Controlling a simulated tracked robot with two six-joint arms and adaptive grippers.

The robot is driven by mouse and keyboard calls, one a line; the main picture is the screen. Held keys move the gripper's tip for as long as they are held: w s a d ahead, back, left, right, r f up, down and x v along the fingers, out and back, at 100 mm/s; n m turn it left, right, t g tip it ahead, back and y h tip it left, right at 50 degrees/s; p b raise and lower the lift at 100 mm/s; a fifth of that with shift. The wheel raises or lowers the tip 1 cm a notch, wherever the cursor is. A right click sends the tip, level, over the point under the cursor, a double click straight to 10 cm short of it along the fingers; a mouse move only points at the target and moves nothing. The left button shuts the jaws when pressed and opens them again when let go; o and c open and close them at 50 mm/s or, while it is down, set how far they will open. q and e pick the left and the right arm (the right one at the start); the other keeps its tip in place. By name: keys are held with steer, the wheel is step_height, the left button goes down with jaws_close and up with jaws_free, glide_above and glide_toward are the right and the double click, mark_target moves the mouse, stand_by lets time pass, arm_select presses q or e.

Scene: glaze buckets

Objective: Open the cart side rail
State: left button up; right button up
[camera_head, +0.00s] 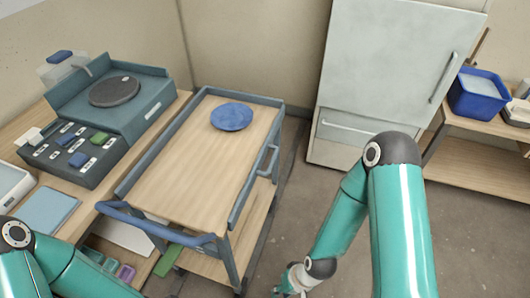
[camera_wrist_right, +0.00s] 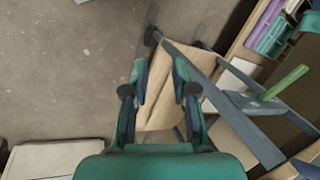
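A loop handle (camera_head: 274,160) juts out from that side. A blue plate (camera_head: 231,117) lies towards the back of the top. In the right wrist view, my right gripper (camera_wrist_right: 160,78) is open and empty, with part of the cart's frame (camera_wrist_right: 210,75) beyond its fingers. I cannot tell its exact distance from the rail. My left arm shows at the lower left of the head view, but its gripper is out of frame.
A workbench with a dark console (camera_head: 75,150) stands left of the cart. A pale cabinet (camera_head: 385,65) stands behind, to the right. A blue bin (camera_head: 478,95) sits on a shelf unit at right. Bare floor (camera_head: 290,215) lies right of the cart.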

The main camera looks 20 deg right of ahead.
arm_select(q)
steer(key=shift+w+d, duration=0.15)
steer(key=shift+w, duration=0.25)
arm_select(e)
steer(key=shift+w+d, duration=0.15)
steer(key=shift+w, duration=0.1)
arm_select(q)
steer(key=shift+o, duration=0.5)
arm_select(e)
steer(key=n+t+h+b, duration=1)
steer(key=t+b, duration=0.9)
steer(key=b, duration=1.7)
glide_toward(272, 159)
arm_select(q)
step_height(272, 159, down, 38)
steer(key=b, duration=0.2)
arm_select(e)
steer(key=shift+n, duration=0.3)
steer(key=x, duration=0.6)
steer(key=f+x, duration=0.1)
steer(key=x, duration=0.2)
steer(key=shift+w+d+r, duration=0.1)
steer(key=shift+w, duration=0.35)
arm_select(q)
steer(key=shift+f, duration=0.1)
